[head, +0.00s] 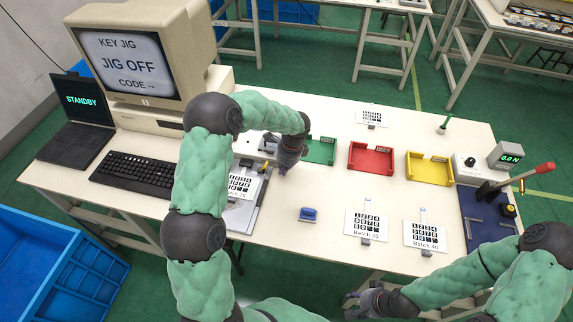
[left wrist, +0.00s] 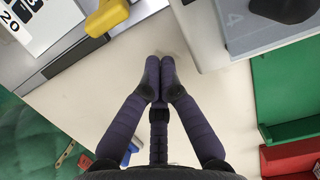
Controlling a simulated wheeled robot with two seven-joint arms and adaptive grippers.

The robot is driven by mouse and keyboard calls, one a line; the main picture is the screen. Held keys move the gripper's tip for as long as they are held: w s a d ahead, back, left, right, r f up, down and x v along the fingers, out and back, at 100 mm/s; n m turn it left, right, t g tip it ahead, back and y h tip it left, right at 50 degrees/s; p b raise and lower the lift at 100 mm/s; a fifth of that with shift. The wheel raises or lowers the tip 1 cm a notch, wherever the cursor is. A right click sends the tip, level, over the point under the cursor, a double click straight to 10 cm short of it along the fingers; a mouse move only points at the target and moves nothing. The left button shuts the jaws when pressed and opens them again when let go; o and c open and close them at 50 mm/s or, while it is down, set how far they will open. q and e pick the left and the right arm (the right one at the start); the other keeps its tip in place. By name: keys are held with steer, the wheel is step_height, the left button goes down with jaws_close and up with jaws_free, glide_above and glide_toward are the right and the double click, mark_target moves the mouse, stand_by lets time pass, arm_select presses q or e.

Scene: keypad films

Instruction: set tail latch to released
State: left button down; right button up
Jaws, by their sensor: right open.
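The grey jig (head: 241,215) is partly hidden behind my left arm, with a keypad film marked Batch 20 (head: 242,186) on it. In the left wrist view the film's corner (left wrist: 38,22) shows at top left, and a yellow latch-like part (left wrist: 107,16) sits at the jig's edge beside it. I cannot tell whether this is the tail latch or how it is set. My left gripper (head: 281,170) is above the table, right of the jig. In the left wrist view its fingertips (left wrist: 160,65) meet with nothing between them. My right gripper (head: 362,300) is open near the front edge.
Green (head: 321,151), red (head: 371,158) and yellow (head: 430,168) trays stand right of my left gripper. A blue-handled stamp-like object (head: 308,214) and loose films (head: 366,224) lie in front. A red-handled press (head: 520,180) stands far right. The monitor (head: 122,63) reads JIG OFF.

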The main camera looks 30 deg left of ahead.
mark_target(267, 163)
arm_select(q)
steer(key=shift+s+a+r+b, duration=0.2)
steer(key=shift+a+r, duration=0.4)
steer(key=shift+a, duration=0.2)
steer(key=shift+s+a+r+b, duration=0.1)
steer(key=shift+a+r+b, duration=0.05)
steer(key=shift+a+r, duration=0.55)
steer(key=shift+a, duration=0.1)
